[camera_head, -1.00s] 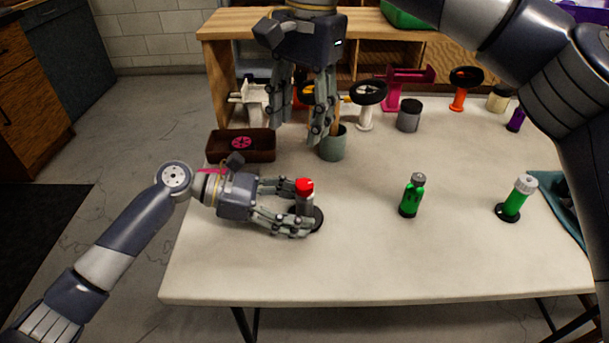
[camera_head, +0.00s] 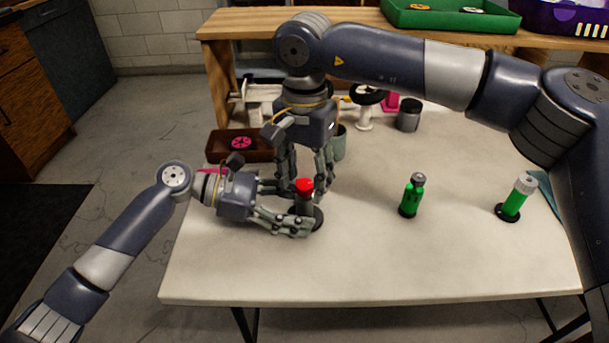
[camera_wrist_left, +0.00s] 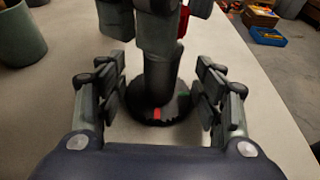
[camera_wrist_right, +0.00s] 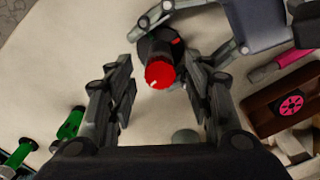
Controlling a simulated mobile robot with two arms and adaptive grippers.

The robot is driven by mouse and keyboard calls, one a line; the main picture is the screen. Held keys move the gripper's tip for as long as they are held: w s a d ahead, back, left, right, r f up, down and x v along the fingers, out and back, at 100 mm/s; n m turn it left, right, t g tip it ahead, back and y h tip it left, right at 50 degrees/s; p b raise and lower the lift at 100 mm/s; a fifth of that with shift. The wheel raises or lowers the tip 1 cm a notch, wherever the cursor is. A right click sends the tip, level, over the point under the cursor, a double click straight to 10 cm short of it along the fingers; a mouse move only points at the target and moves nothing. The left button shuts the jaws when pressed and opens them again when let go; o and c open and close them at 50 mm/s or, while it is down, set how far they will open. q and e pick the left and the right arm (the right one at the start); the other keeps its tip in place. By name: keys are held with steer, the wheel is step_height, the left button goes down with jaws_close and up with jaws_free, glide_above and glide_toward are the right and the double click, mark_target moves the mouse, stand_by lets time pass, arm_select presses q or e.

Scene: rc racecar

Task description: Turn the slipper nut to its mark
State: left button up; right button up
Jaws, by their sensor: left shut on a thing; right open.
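The red slipper nut (camera_head: 304,185) tops a dark upright post (camera_head: 304,204) on a round black base (camera_head: 318,218) near the table's left side. My left gripper (camera_head: 300,209) is shut on the post, below the nut. The left wrist view shows the base (camera_wrist_left: 150,118) with a red mark and a green mark. My right gripper (camera_head: 306,184) points down over the nut. In the right wrist view its open fingers stand either side of the nut (camera_wrist_right: 160,73), apart from it. A small pale mark shows on the nut's top; a red mark shows beside the post.
A brown tray (camera_head: 226,146) with a pink wheel is behind my left gripper. A grey-green cup (camera_head: 339,146) stands close behind my right gripper. The front table is clear.

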steer(key=shift+c, duration=0.2)
steer(key=c, duration=1)
steer(key=shift+m, duration=0.4)
steer(key=m, duration=0.4)
steer(key=shift+m, duration=0.4)
steer(key=m, duration=1)
steer(key=shift+m, duration=2.7)
